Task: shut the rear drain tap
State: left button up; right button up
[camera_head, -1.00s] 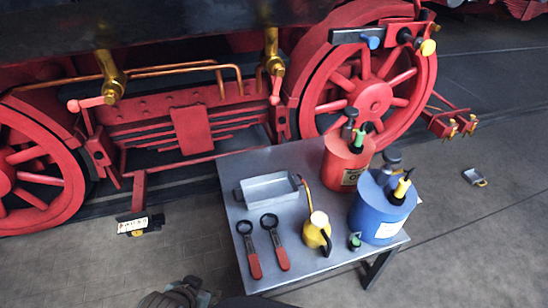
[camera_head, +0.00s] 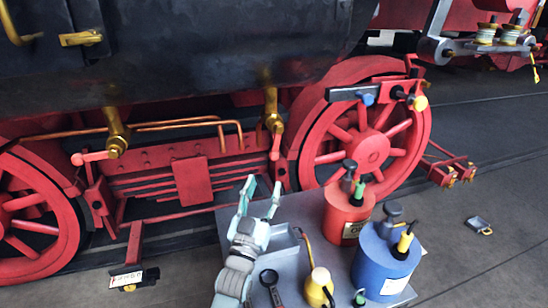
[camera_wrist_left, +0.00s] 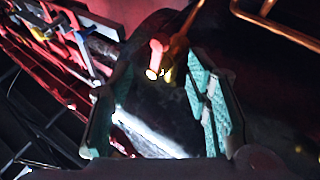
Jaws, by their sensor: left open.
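Two brass drain taps hang under the dark boiler in the head view. The left tap (camera_head: 116,138) has a red lever (camera_head: 90,157) pointing out to the left. The right tap (camera_head: 272,112) has a red lever (camera_head: 276,144) hanging down. The frames do not make clear which is the rear one. My left gripper (camera_head: 263,186) is open and empty, its fingers pointing up just below the right tap's lever, apart from it. In the left wrist view, a brass tap with a red lever (camera_wrist_left: 157,54) shows beyond the open teal fingers (camera_wrist_left: 163,90). My right gripper is not in view.
A grey table (camera_head: 308,210) holds a red can (camera_head: 345,213), a blue can (camera_head: 384,255), a yellow oiler (camera_head: 318,288), a metal tray (camera_head: 286,246) and a wrench (camera_head: 269,277). Red wheels (camera_head: 368,150) and copper pipes (camera_head: 190,123) flank the taps.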

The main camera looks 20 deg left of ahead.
aim_at(273, 158)
pick_arm(q)
jog(key=b+x, duration=0.1)
jog(key=x, duration=0.9)
jog(key=shift+w+f+b, duration=0.15)
jog(key=shift+f+b, duration=0.05)
jog(key=shift+b, duration=0.2)
jog(key=shift+w+r, duration=0.25)
jog(key=shift+w, duration=0.1)
grip_shut()
